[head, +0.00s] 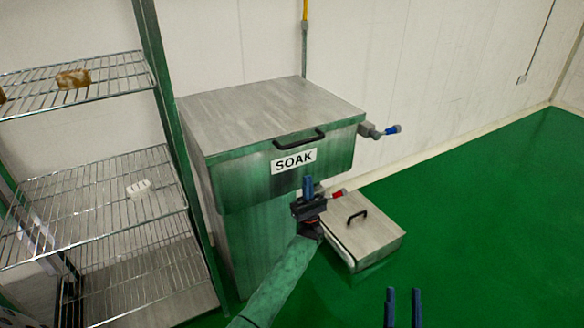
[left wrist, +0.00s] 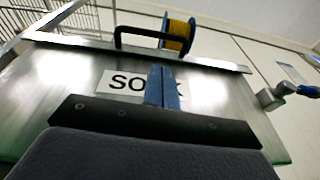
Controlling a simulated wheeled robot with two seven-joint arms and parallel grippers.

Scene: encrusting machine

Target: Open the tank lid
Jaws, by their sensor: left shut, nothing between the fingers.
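The tank (head: 238,240) is a metal box with a flat grey lid (head: 265,108), which lies closed on top. A black bar handle (head: 299,139) sits at the lid's front, above the white SOAK label (head: 293,160). In the left wrist view the handle (left wrist: 122,38) is ahead of the fingers, at the top. My left gripper (head: 307,184) is shut and empty, in front of the tank below the label. Its blue fingers (left wrist: 162,88) cover part of the label in the left wrist view and are apart from the handle. My right gripper (head: 403,308) is open at the bottom edge.
A wire shelf rack (head: 95,190) stands close on the left. A smaller metal box with a handle (head: 365,228) sits low at the tank's right. Valves with blue (head: 393,129) and red (head: 339,193) grips stick out. Green floor (head: 490,220) is clear at right.

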